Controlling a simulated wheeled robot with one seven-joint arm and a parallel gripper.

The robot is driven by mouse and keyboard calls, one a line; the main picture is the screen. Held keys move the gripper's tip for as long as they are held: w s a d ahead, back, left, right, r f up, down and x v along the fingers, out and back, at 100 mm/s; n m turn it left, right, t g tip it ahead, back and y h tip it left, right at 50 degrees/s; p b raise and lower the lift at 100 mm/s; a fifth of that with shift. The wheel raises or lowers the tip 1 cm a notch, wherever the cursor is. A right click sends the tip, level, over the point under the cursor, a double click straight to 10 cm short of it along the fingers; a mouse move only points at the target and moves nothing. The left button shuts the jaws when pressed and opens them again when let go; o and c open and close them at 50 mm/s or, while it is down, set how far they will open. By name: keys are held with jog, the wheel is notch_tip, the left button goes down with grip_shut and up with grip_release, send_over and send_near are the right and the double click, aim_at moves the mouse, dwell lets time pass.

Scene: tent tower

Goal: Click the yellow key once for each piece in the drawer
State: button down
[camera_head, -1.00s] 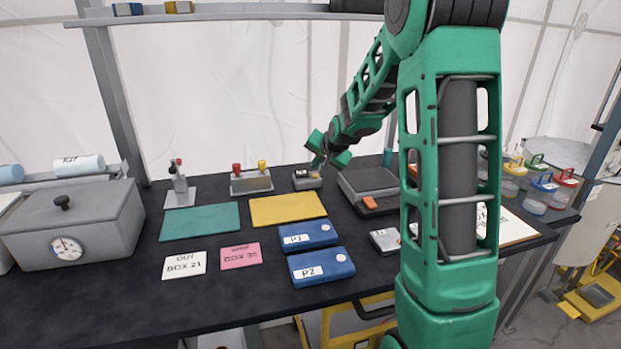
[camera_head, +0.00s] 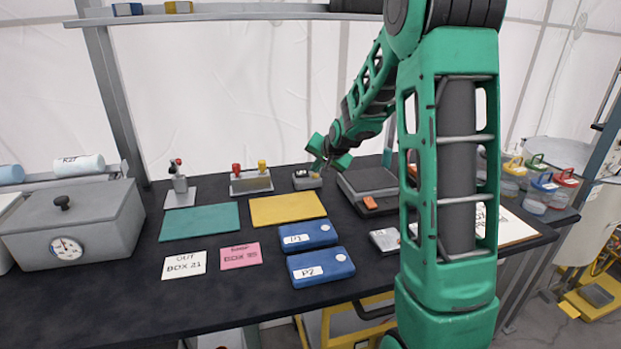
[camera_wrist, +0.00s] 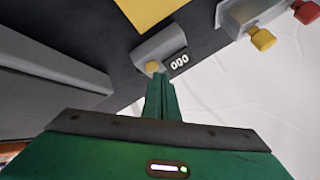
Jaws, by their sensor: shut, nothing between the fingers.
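A small grey counter (camera_head: 306,181) stands at the back of the black table. In the wrist view, the counter (camera_wrist: 150,50) has a round yellow key (camera_wrist: 152,67) and a display (camera_wrist: 179,62) reading 000. My gripper (camera_head: 317,168) is shut and empty, its fingers pointing down just over the counter. In the wrist view, the closed fingertips (camera_wrist: 161,80) are close beside the yellow key; whether they touch it cannot be told. No open drawer or pieces inside one can be made out.
A lever block with red and yellow knobs (camera_head: 251,184) stands left of the counter, and a dark scale-like box (camera_head: 369,184) stands right. A yellow mat (camera_head: 288,209) and blue cases P1 (camera_head: 307,236) and P2 (camera_head: 321,267) lie in front.

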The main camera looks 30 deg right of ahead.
jog(key=shift+f, duration=0.5)
dwell(0.6)
jog(key=shift+r, duration=0.95)
jog(key=shift+r, duration=2.5)
dwell(0.6)
